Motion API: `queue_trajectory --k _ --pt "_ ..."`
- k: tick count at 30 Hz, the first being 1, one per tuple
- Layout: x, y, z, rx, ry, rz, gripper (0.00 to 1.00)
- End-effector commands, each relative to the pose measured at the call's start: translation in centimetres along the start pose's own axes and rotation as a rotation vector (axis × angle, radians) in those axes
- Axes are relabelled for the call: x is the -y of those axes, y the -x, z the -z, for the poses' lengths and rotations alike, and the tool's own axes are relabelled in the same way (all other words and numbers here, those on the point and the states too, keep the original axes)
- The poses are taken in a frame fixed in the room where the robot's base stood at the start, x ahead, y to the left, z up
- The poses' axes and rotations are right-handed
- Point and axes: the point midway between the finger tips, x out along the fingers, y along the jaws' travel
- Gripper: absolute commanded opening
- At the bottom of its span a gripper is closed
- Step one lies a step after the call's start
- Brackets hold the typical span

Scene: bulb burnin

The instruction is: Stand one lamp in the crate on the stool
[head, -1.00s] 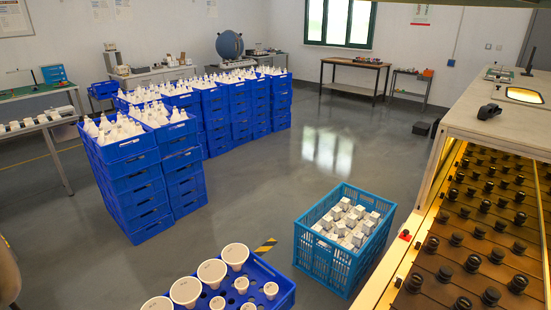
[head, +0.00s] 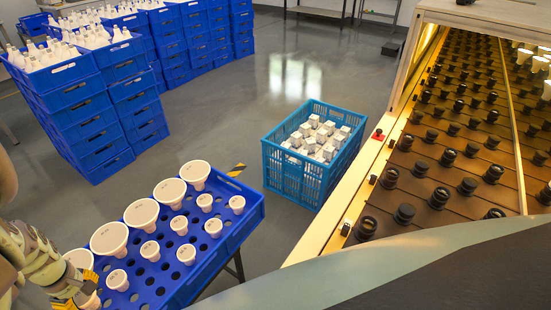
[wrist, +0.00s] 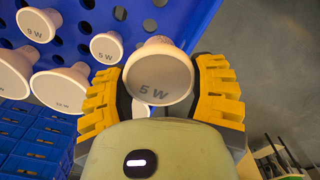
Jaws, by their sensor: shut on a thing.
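My gripper (wrist: 160,90) has yellow ribbed fingers and is shut on a white lamp (wrist: 158,80) marked 5 W. In the head view my gripper (head: 85,288) is at the lower left, by the near left end of the blue crate (head: 205,262). The crate has a perforated top, and a dark leg shows under it. Several white lamps stand in its holes: large ones such as this lamp (head: 141,213) along the left, smaller ones such as this lamp (head: 186,254) to the right. In the wrist view the crate (wrist: 128,15) lies behind the held lamp; whether that lamp touches it I cannot tell.
A lighter blue crate (head: 274,168) of white boxes stands on the floor. A rack (head: 428,190) with rows of dark sockets is at the right. Stacked blue crates (head: 93,145) with lamps stand at the back left. Open floor (head: 225,125) lies between.

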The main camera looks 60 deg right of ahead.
Motion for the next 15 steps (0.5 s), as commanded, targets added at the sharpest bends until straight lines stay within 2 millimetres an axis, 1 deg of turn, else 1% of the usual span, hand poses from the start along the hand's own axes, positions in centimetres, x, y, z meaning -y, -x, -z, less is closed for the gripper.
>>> queue_trajectory --k 1,4,6,9,15 --pt "0.3 -2.3 -1.1 0.007 0.001 0.003 0.24" --pt "0.6 -4.2 -2.3 0.005 0.004 0.002 0.24" --pt "0.8 -4.9 -2.8 0.004 0.006 0.003 0.24" --pt "0.8 -5.5 -3.1 0.0 0.008 0.0 0.24" --pt "0.8 -6.6 -3.2 -0.002 0.01 -0.001 0.24"
